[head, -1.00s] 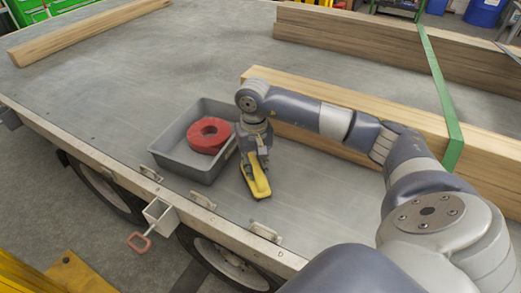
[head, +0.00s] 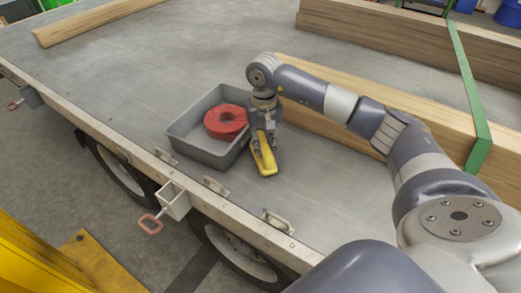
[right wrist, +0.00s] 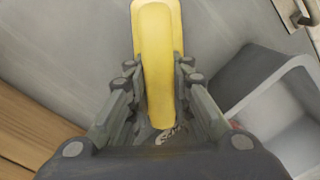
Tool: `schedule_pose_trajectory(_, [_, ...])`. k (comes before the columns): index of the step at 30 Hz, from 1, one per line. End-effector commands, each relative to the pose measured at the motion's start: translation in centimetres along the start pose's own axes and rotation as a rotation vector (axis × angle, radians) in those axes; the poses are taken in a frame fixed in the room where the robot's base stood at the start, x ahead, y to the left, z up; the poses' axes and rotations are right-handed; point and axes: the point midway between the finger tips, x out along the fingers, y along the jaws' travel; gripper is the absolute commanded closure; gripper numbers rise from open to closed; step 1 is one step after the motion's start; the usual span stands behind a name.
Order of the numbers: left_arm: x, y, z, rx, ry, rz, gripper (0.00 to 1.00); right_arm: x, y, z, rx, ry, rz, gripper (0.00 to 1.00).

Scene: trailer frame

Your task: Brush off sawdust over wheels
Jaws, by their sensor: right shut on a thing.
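My right gripper (head: 262,137) is shut on a yellow-handled brush (head: 265,160), just above or at the trailer bed beside the grey tray. The right wrist view shows the yellow handle (right wrist: 158,70) between the two fingers (right wrist: 158,105). Its bristles are not clearly seen. Two trailer wheels show below the bed edge in the head view, one on the left (head: 122,168) and one nearer (head: 240,255). Both are partly hidden under the bed. I cannot make out sawdust on the bed above them. My left gripper is not in view.
The grey tray (head: 205,158) holds a red ring-shaped roll (head: 226,121). Timber beams (head: 420,112) with a green strap (head: 468,85) lie behind my right arm. Metal brackets (head: 277,222) line the bed edge (head: 130,142). A lone beam (head: 90,25) lies far left. The middle bed is clear.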

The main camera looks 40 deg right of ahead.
Motion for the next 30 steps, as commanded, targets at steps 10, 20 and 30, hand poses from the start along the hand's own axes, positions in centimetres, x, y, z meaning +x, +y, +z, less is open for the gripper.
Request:
schedule_pose_trajectory(10, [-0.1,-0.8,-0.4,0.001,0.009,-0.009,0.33,0.1,1.6,0.6,0.000,-0.002,0.004,1.00])
schedule_pose_trajectory(20, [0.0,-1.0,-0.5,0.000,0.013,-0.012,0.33,-0.1,3.1,2.3,0.000,-0.002,0.001,1.00])
schedule_pose_trajectory(30, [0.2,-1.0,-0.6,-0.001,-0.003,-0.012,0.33,0.1,4.5,3.7,0.001,0.000,0.002,1.00])
